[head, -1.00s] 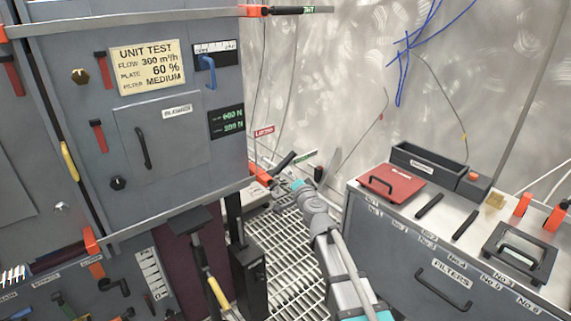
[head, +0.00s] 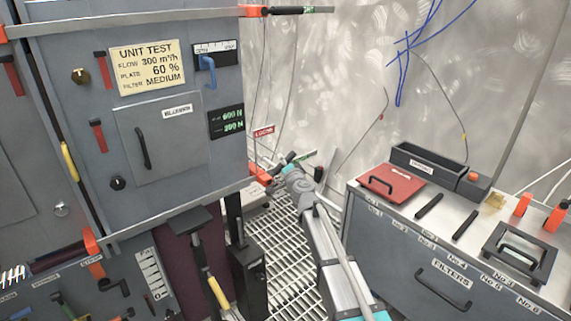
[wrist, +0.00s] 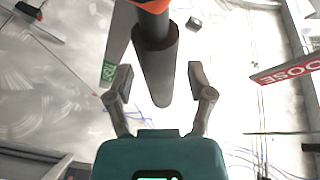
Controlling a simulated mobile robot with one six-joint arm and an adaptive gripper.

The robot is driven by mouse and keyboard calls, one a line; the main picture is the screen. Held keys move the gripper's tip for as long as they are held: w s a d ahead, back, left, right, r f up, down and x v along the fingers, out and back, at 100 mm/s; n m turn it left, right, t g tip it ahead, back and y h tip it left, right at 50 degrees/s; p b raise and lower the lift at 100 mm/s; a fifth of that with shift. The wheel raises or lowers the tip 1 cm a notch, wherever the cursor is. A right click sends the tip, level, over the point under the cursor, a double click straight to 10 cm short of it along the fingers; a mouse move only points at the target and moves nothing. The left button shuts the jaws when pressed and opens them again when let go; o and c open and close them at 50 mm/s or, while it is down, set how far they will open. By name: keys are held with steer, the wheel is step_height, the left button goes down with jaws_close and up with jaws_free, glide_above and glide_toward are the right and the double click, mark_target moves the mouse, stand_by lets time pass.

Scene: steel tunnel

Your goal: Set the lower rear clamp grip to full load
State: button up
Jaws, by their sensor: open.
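The lower rear clamp (head: 260,174) is the orange fitting at the cabinet's lower right corner in the head view. Its dark cylindrical grip (wrist: 158,62) comes down from the top of the wrist view, with orange at its base. My gripper (wrist: 158,80) is open, one finger on each side of the grip, with visible gaps. In the head view my gripper (head: 284,162) is at the clamp and hides part of the grip. A green label (wrist: 108,72) lies left of the grip. A red label ending in "OOSE" (wrist: 290,70) lies at right.
The cabinet (head: 205,130) carries a small force display (head: 226,122) with two readings in N. An upper clamp (head: 253,11) has its dark handle pointing right. A filter bench (head: 390,225) stands at right. Grating floor (head: 285,240) lies between.

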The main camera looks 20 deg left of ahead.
jaws_close()
steer(key=shift+w+d, duration=0.15)
stand_by(0.4)
